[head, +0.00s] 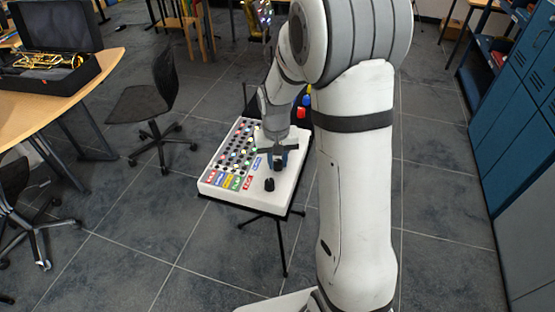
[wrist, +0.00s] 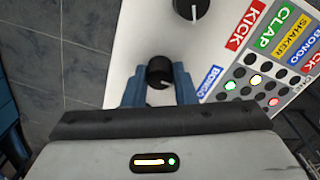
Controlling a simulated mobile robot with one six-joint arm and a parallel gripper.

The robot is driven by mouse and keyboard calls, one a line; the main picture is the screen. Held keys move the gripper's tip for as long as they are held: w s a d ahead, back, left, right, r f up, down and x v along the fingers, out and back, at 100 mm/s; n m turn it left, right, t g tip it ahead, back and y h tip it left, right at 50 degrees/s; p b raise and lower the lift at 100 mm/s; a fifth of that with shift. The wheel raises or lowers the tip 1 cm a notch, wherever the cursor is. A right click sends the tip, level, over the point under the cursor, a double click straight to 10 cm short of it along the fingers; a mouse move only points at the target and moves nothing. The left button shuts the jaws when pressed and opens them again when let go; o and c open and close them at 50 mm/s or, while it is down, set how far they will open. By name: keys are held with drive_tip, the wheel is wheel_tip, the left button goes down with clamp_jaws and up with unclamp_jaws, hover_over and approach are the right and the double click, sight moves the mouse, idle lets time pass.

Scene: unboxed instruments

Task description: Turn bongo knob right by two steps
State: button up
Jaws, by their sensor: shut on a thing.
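The bongo knob (wrist: 160,72) is a round black knob with a white pointer line, on a white instrument panel (wrist: 125,60). A blue BONGO label (wrist: 210,83) is beside it in the wrist view. The pointer line points toward the lower right there. My gripper (wrist: 159,84) has its blue fingers on either side of the knob, shut on it. In the head view my gripper (head: 279,162) reaches down to the right part of the panel (head: 287,189), largely hiding the knob.
Another black knob (wrist: 190,8) stands close by, near the red KICK label (wrist: 246,24). Rows of coloured buttons (head: 239,145) fill the panel's left part. The instrument rests on a stand (head: 282,240). An office chair (head: 147,105) and a wooden table (head: 60,98) are at left.

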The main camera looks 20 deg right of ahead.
sight(277, 161)
drive_tip(key=m+b, duration=0.1)
drive_tip(key=m, duration=0.5)
drive_tip(key=shift+b, duration=0.35)
drive_tip(key=m+b, duration=0.1)
drive_tip(key=m, duration=0.4)
drive_tip(key=shift+m, duration=0.3)
drive_tip(key=shift+w, duration=0.1)
drive_tip(key=o, duration=1)
wheel_tip(277, 161, up, 8)
drive_tip(key=shift+f, duration=0.1)
